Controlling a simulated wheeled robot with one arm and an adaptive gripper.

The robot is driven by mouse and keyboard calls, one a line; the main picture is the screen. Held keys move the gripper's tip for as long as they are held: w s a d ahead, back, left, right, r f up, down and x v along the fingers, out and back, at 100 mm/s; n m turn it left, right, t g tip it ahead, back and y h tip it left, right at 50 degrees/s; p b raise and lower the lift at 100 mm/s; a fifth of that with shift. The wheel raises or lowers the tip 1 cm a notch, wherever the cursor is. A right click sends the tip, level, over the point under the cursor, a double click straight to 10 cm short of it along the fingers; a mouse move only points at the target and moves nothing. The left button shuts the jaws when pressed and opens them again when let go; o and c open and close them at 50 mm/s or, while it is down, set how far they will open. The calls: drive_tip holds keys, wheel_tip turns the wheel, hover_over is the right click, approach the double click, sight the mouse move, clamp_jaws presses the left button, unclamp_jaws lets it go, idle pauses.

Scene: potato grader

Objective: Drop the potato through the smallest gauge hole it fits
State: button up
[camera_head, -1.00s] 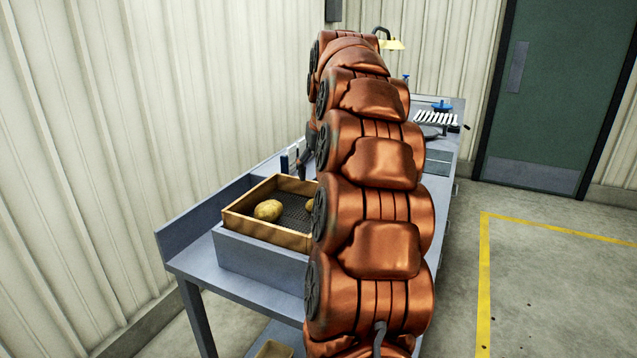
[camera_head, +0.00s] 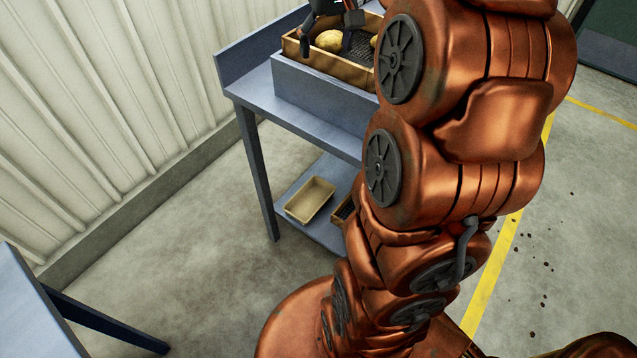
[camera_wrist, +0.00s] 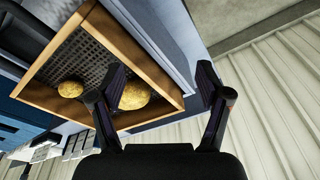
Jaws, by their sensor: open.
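A yellow-brown potato (camera_head: 329,41) lies in a wooden tray with a dark mesh floor (camera_head: 326,66), near the tray's left end in the head view. In the wrist view the larger potato (camera_wrist: 134,96) lies in the tray's corner, partly behind one finger. A smaller potato (camera_wrist: 71,88) lies apart from it in the same tray; in the head view it is mostly hidden by my arm. My gripper (camera_wrist: 163,88) is open and empty, with its fingers over the tray's edge wall. In the head view only its dark fingers show at the top edge. No gauge holes can be made out.
The tray sits on a grey box (camera_head: 315,93) on a blue-grey bench (camera_head: 295,120). A beige bin (camera_head: 310,199) stands on the lower shelf. Another table (camera_head: 30,310) is at the lower left. A ribbed wall is close behind the bench.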

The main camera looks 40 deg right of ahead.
drive_tip(key=s+a+f+n+g, duration=0.1)
drive_tip(key=s+a+f, duration=0.35)
drive_tip(key=a, duration=0.25)
drive_tip(key=s+a+f+n+g, duration=0.1)
drive_tip(key=s+a+f, duration=0.2)
drive_tip(key=s+a, duration=0.4)
drive_tip(key=s+a+f, duration=0.3)
drive_tip(key=s, duration=0.3)
drive_tip(key=s+a+f+n+g, duration=0.1)
drive_tip(key=s+a+f, duration=0.2)
drive_tip(key=s, duration=0.4)
drive_tip(key=shift+a+f+g, duration=0.3)
drive_tip(key=shift+f, duration=0.35)
drive_tip(key=shift+o, duration=0.5)
drive_tip(key=shift+s, duration=0.1)
